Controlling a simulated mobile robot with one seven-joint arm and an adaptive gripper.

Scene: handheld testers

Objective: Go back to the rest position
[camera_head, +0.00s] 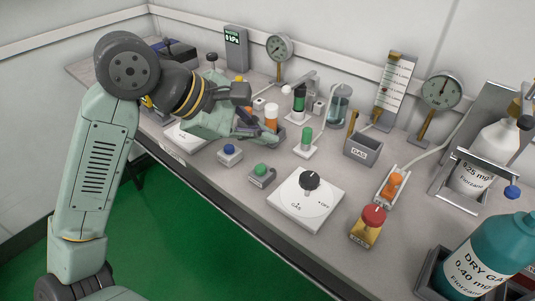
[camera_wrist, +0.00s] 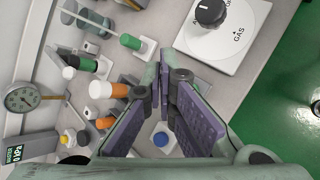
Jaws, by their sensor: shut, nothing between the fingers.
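My gripper (camera_head: 262,133) is above the left half of the bench, with my arm reaching in from the left. In the wrist view my gripper (camera_wrist: 160,60) has its purple-padded fingers closed together at the tips, with nothing held. Below it in that view sits a blue button (camera_wrist: 161,139). In the head view the blue button box (camera_head: 229,154) stands just below and left of the fingertips, apart from them. The gripper hides part of the bench behind it.
A white dial plate (camera_head: 306,200), a green button box (camera_head: 262,175) and a red button box (camera_head: 369,225) stand along the front. A blue-green DRY GAS bottle (camera_head: 484,258) is at the right. Gauges (camera_head: 441,91) line the back. Green floor (camera_head: 200,240) lies open in front.

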